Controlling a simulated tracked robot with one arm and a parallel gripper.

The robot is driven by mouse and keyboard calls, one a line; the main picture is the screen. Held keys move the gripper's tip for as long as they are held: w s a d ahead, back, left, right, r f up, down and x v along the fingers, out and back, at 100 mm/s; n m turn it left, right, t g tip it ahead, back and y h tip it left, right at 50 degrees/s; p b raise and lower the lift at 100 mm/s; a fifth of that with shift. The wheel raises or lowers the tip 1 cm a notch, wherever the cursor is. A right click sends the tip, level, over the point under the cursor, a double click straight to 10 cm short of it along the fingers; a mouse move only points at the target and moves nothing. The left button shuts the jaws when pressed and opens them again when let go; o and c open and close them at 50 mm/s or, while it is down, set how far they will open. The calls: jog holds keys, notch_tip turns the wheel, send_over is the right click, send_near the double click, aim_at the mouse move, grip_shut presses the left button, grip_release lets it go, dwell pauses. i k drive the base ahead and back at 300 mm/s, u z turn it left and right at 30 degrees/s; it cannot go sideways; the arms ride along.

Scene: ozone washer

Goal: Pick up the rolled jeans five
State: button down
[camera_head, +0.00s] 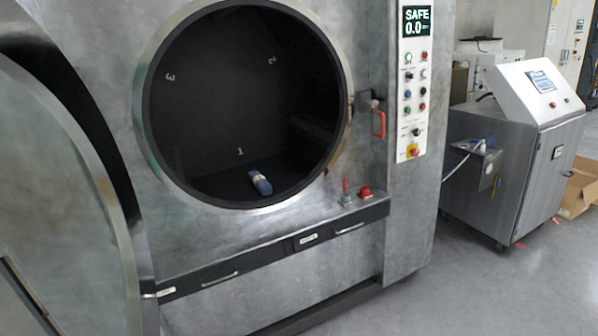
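One rolled piece of blue denim with a pale band (260,182), seemingly the rolled jeans, lies on the dark floor inside the washer drum, right of the painted number 1. No other roll shows in the drum, and no number can be read on this one. The washer (215,235) is a large grey metal machine with a round opening. Its round door (60,200) stands open at the left. My gripper is not in view.
A control panel (414,80) reading SAFE 0.0 is right of the opening. A red handle (379,124) and a red button (365,191) stick out nearby. A wheeled metal console (515,150) and a cardboard box (580,190) stand at the right. The grey floor (500,290) in front is clear.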

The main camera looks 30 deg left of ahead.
aim_at(260, 182)
jog(key=u, duration=0.4)
jog(key=i, duration=1.6)
jog(key=u, duration=0.85)
